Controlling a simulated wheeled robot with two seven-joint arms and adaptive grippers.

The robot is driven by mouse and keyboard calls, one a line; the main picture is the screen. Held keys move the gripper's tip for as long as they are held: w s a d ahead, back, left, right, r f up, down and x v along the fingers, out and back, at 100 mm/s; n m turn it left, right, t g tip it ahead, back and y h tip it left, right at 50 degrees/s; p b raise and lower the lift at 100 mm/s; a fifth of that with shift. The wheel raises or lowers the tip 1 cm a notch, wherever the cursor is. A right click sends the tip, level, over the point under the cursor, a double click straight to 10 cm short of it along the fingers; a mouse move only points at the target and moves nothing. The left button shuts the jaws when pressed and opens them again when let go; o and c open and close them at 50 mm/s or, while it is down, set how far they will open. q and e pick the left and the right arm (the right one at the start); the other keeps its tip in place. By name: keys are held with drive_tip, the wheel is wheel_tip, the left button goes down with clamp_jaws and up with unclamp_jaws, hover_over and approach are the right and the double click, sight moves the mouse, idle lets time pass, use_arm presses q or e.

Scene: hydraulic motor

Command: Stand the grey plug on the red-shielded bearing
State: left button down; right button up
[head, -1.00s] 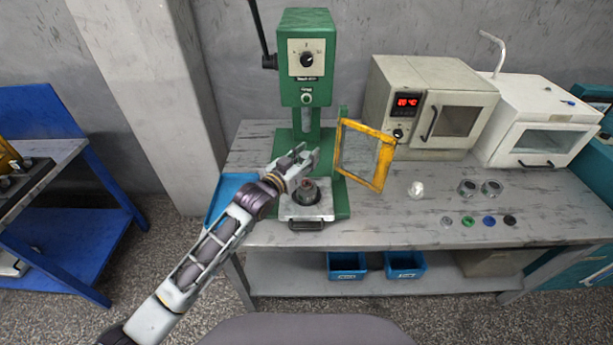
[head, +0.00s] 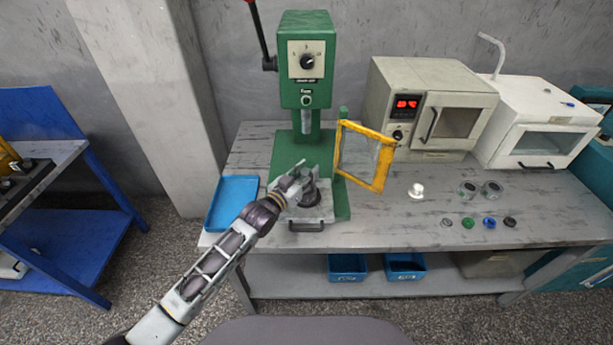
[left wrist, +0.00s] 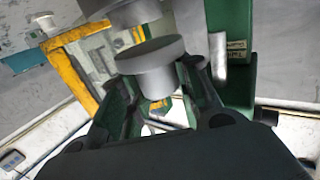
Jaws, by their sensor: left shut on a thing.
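My left gripper (head: 304,178) is over the press plate (head: 322,213), in front of the green press column. It is shut on the grey plug (left wrist: 152,66), a wide grey cylinder between the fingers in the left wrist view. In the head view the plug is hard to tell apart from the fingers. A dark round holder (head: 312,201) sits on the plate just under the gripper. The red-shielded bearing is hidden now behind the gripper and plug, so I cannot tell whether the plug touches it. My right gripper is out of view.
The green press (head: 306,80) rises behind the gripper, with an open yellow guard (head: 378,178) to its right. A blue tray (head: 211,218) lies left. A white part (head: 416,190), two metal rings and several small coloured discs (head: 489,223) lie right.

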use_arm(q)
drive_tip(key=shift+f, duration=0.55)
drive_tip(key=shift+f, duration=0.1)
drive_tip(key=c, duration=1.1)
unclamp_jaws()
drive_tip(key=shift+f, duration=0.1)
drive_tip(key=shift+o, duration=0.2)
drive_tip(key=v, duration=1.2)
